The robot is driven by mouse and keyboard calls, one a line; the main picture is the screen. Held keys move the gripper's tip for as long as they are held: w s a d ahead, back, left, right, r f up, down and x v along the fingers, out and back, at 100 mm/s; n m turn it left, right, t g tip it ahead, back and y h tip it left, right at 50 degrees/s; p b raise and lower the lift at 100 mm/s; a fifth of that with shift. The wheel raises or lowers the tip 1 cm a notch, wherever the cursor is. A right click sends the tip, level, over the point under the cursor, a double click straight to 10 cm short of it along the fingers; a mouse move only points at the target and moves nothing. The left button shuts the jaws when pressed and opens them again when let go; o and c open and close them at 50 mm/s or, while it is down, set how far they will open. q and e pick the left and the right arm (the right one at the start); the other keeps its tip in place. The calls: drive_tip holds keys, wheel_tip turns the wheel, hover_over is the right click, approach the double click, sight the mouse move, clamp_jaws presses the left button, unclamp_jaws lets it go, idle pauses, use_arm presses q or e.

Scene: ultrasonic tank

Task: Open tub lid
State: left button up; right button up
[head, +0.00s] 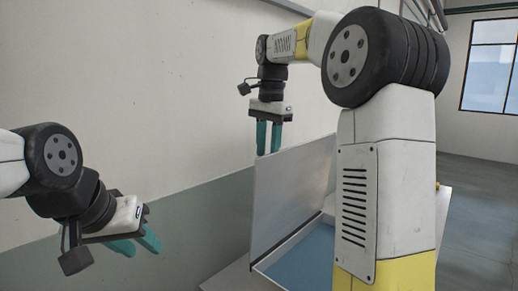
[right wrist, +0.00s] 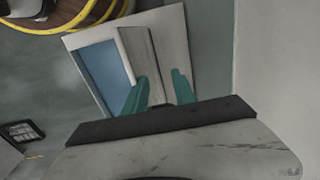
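The tub (head: 300,245) has a light rim and a blue inside. Its grey lid (head: 290,200) stands up steeply along the tub's left side, so the tub is open. In the right wrist view the lid (right wrist: 142,52) stands beside the blue opening (right wrist: 103,72). My right gripper (head: 269,152) is at the lid's upper left corner, fingers pointing down and apart; their tips end at the lid's top edge. The right wrist view shows a gap between the fingers (right wrist: 160,90); contact with the lid cannot be told. My left gripper (head: 138,246) is open and empty, left of the tub.
A plain wall (head: 150,110) runs behind and left of the tub. My right arm hides the tub's right part. In the right wrist view a round yellow-edged object (right wrist: 85,15) lies at the top. Open floor (head: 480,205) shows at right.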

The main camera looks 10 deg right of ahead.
sight(329, 143)
idle(0.3)
drive_tip(key=w+a+r, duration=0.2)
drive_tip(key=w+a, duration=0.3)
drive_tip(key=w, duration=0.1)
drive_tip(key=shift+w+a+r, duration=0.2)
drive_tip(key=shift+w+r, duration=0.05)
drive_tip(key=shift+w, duration=0.15)
idle(0.4)
drive_tip(key=shift+c, duration=0.4)
